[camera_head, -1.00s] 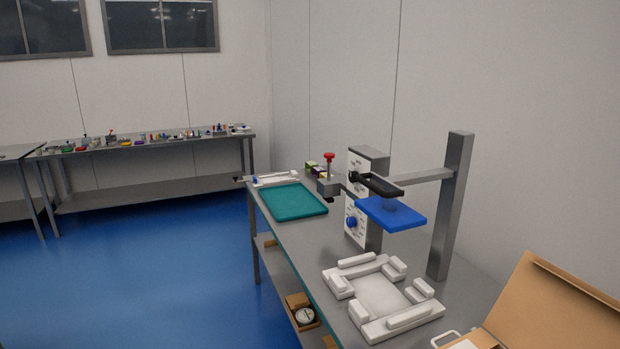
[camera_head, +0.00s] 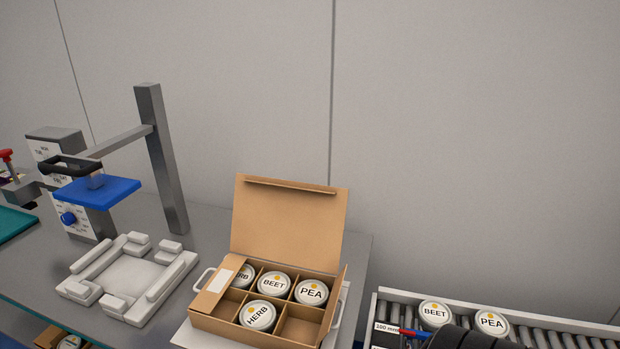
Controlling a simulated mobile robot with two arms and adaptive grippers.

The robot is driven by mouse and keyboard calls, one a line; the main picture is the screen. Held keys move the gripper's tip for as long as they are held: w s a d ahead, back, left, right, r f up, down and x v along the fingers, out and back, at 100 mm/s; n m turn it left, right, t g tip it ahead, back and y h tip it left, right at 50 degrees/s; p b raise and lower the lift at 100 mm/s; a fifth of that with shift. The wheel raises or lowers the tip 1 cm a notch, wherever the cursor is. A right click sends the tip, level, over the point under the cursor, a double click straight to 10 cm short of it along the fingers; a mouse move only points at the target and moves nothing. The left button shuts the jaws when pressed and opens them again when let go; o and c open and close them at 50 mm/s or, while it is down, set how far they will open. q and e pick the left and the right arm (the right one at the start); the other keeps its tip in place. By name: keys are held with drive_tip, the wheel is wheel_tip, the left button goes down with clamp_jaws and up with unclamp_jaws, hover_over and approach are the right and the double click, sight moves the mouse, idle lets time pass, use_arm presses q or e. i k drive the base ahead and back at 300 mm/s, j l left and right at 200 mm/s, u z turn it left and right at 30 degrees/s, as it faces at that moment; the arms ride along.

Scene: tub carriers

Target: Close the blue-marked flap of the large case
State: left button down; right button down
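The large case is probably the open cardboard carton (camera_head: 256,333) on the bench. Its tall back lid (camera_head: 288,222) stands up, with a narrow folded edge at the top. A left flap (camera_head: 208,297) with a white label leans over the left compartments and partly hides a tub. A right flap (camera_head: 332,308) stands up at the right side. I see no blue mark on any flap. Tubs marked BEET (camera_head: 274,284), PEA (camera_head: 311,292) and HERB (camera_head: 260,315) sit in compartments; the front right compartment looks empty.
A white fixture (camera_head: 128,277) and a press with a blue plate (camera_head: 97,190) stand left of the carton. White handles (camera_head: 338,312) flank the carton. At right, a roller conveyor (camera_head: 545,335) carries BEET and PEA tubs, with dark rounded shapes (camera_head: 475,341) in front.

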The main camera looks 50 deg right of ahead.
sight(329, 314)
drive_tip(key=k+z, duration=0.1)
drive_tip(key=z, duration=1.6)
